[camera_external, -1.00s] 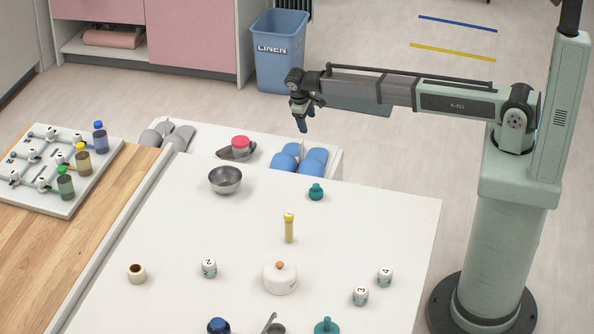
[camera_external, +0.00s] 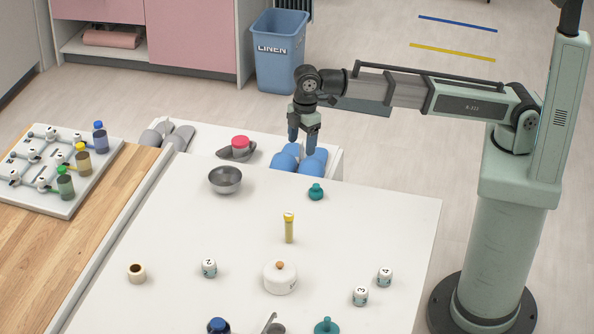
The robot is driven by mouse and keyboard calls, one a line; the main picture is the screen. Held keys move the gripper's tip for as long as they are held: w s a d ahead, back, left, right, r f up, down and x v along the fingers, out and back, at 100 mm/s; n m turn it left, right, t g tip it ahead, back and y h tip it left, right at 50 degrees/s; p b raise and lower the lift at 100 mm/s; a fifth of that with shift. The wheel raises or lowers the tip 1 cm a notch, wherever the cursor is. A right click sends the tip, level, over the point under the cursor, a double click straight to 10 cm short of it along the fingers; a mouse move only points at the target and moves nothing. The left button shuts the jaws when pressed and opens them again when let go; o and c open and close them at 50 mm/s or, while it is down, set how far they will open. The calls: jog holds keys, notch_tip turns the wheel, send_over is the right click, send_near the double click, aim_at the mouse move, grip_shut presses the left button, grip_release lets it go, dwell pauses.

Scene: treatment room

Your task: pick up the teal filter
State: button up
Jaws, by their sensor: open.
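Two small teal pieces are on the white table. One (camera_external: 316,192), squat and round with a narrower top, stands upright near the far edge. The other (camera_external: 326,326), a flat disc with a short stem, is at the near edge and partly cut off by the frame. I cannot tell for certain which is the teal filter. My gripper (camera_external: 303,140) is open and empty. It points down, with its fingers apart, in the air beyond the far teal piece and in front of the blue slippers in the picture.
A steel bowl (camera_external: 225,180) is left of the far teal piece. Blue slippers (camera_external: 313,160) lie beyond the table's far edge.

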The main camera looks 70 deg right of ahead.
aim_at(316, 185)
jog(key=s+a+r+n, duration=0.2)
jog(key=s+a+r, duration=0.2)
jog(key=s+a, duration=0.2)
jog(key=shift+n+y, duration=0.3)
jog(key=f, duration=0.2)
jog(key=a+f, duration=0.1)
jog(key=f, duration=0.5)
jog(key=shift+a+f, duration=0.2)
jog(key=shift+a, duration=0.05)
jog(key=shift+s+f, duration=0.15)
jog(key=shift+f, duration=0.9)
jog(key=shift+s+f, duration=0.1)
jog(key=shift+f, duration=1.5)
jog(key=shift+c, duration=0.4)
jog(key=c, duration=1.1)
